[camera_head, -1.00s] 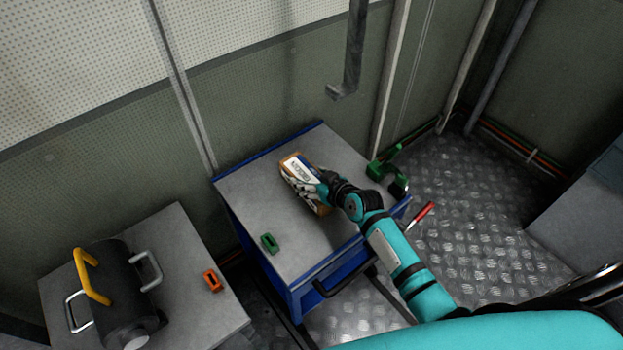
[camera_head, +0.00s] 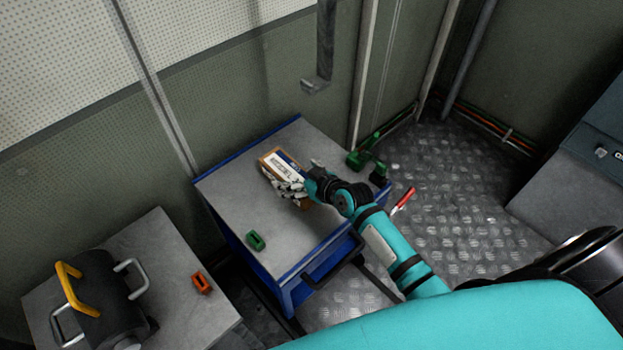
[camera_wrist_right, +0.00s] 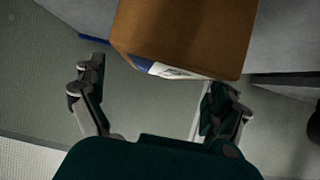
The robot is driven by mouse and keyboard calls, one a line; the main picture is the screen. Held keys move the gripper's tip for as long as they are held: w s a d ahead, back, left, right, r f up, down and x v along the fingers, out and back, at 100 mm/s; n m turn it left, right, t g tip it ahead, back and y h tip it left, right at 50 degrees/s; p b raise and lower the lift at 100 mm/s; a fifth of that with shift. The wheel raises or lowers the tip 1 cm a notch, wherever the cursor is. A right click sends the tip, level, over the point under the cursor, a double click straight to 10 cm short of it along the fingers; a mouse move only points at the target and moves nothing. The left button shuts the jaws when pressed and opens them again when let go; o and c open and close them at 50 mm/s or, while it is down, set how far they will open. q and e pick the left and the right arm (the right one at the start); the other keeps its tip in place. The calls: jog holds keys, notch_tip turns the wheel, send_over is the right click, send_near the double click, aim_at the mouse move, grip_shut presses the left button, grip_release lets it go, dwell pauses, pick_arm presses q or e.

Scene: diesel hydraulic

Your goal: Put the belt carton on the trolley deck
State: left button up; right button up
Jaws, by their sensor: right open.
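The belt carton (camera_head: 273,162), brown with a white and blue label, lies on the grey top of the blue-edged trolley (camera_head: 225,192). My right gripper (camera_head: 289,188) is at the carton's near side, its fingers overlapping the carton in the head view. In the right wrist view the brown carton (camera_wrist_right: 185,35) fills the top middle. The open fingers (camera_wrist_right: 155,100) stand wide apart, one towards each side of it, with a gap below its labelled face. I cannot tell whether any finger touches it. My left gripper is not in view.
A green block (camera_head: 256,241) lies near the trolley's front edge; a green tool (camera_head: 362,160) is by its right corner. A grey bench (camera_head: 168,246) at left bears a black cylinder (camera_head: 98,308) with handles and an orange block (camera_head: 201,283). A metal bracket (camera_head: 325,50) hangs above.

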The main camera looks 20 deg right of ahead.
jog(key=v, duration=0.9)
jog(key=shift+p, duration=0.4)
jog(key=shift+s+r, duration=0.1)
jog(key=shift+r, duration=0.05)
